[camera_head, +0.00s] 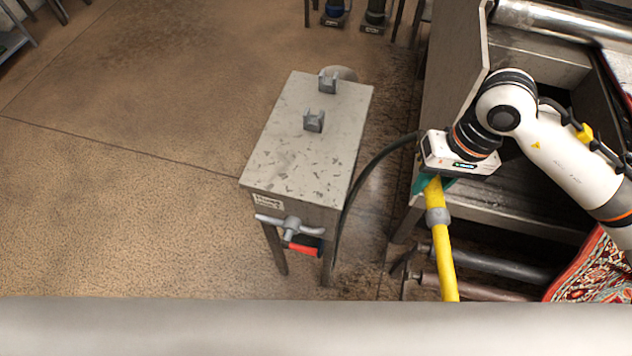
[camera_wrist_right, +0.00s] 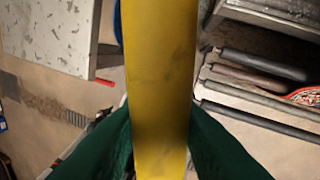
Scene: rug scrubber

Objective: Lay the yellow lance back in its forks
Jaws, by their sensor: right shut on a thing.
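The yellow lance (camera_head: 444,262) hangs from my right gripper (camera_head: 432,186), pointing down and toward the front, with a grey collar below the grip. Its lower end is hidden behind the pale bar at the bottom of the head view. In the right wrist view the lance (camera_wrist_right: 160,90) fills the middle, between green fingers shut on it. Two grey forks, the far one (camera_head: 328,82) and the near one (camera_head: 313,121), stand empty on top of a grey metal cabinet (camera_head: 275,160). The gripper is to the right of the cabinet, apart from it. My left gripper is out of view.
A black hose (camera_head: 366,171) curves between the cabinet's right side and the gripper. A valve handle (camera_head: 290,224) and a red lever (camera_head: 305,250) stick out from the cabinet front. A steel machine (camera_head: 455,90) with a patterned rug (camera_head: 595,268) stands right. Floor left is clear.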

